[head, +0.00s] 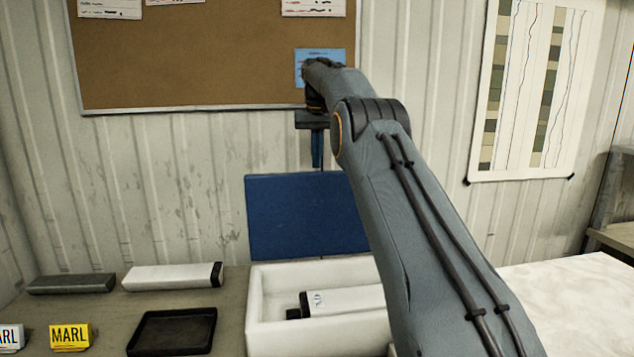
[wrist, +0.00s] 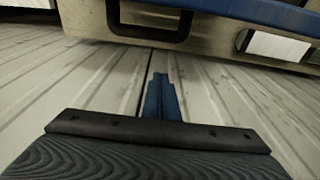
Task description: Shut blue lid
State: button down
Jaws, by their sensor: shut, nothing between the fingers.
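The blue lid (head: 300,215) stands raised, nearly upright, at the back of the white box (head: 255,320). The box is open at the top. My gripper (head: 317,166) is above the lid's top edge, fingers pointing down, shut and empty. In the wrist view my gripper's blue fingers (wrist: 160,78) are together, with the corrugated wall behind them. A blue edge that looks like the lid (wrist: 260,12) crosses the top right there. My arm hides the right part of the lid and box.
A white liner with a dark cap (head: 345,301) lies inside the box. Left of the box are a black tray (head: 172,332), another white liner (head: 170,277), a grey bar (head: 72,284) and a yellow MARL block (head: 70,338). A corkboard (head: 200,60) hangs on the wall behind.

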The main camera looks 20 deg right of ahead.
jog(key=s+f+p, duration=0.3)
jog(key=f+p, duration=0.1)
jog(key=f, duration=0.2)
jog(key=shift+a, duration=0.3)
jog(key=shift+s+a+r, duration=0.1)
dwell(0.5)
